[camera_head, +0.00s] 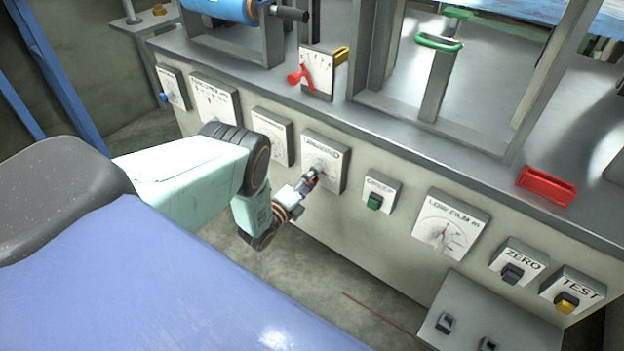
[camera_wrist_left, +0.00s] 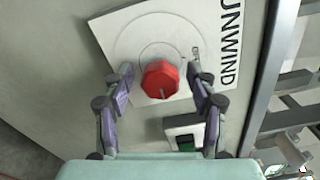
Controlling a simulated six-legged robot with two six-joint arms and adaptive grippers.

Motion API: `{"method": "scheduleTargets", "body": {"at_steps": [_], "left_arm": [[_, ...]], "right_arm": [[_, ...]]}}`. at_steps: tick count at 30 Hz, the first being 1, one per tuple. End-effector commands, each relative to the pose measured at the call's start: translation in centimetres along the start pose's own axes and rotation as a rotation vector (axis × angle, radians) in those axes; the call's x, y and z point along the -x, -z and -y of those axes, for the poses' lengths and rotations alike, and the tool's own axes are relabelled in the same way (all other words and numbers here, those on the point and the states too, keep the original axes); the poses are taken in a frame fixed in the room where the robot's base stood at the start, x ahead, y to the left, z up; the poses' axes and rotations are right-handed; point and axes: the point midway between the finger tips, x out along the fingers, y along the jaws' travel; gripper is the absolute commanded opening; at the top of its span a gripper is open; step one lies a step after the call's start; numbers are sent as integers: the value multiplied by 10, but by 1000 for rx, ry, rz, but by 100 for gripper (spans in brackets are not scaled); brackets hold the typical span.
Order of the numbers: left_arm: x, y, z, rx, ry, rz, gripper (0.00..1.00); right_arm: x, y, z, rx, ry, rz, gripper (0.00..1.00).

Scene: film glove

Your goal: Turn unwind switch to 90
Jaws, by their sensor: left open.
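The unwind switch is a red faceted knob (camera_wrist_left: 161,79) on a white dial plate (camera_wrist_left: 128,35) marked UNWIND. A small notch shows on the knob's lower side. My left gripper (camera_wrist_left: 160,72) is open, with one finger on each side of the knob; gaps show between fingers and knob. In the head view my left gripper (camera_head: 312,180) is in front of the unwind panel (camera_head: 325,150) and largely hides the knob there. The dial's fine markings are too small to read. My right gripper is not in view.
A green switch (camera_head: 375,201) sits just right of the unwind panel. Farther right are a LOW FILM dial (camera_head: 440,232), a ZERO switch (camera_head: 512,273) and a TEST switch (camera_head: 567,303). A red lever (camera_head: 300,76) and metal frame posts stand above.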

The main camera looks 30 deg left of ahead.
Motion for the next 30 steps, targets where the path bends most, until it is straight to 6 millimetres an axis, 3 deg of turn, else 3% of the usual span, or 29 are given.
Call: {"method": "scheduleTargets", "body": {"at_steps": [10, 24, 30], "left_arm": [[10, -1, -1, 0, -3, 1, 58], [98, -1, -1, 1, -4, 1, 58], [117, 0, 0, 0, -1, 0, 58]], "right_arm": [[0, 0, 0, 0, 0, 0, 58], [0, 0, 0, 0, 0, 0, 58], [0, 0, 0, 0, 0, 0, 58]]}}
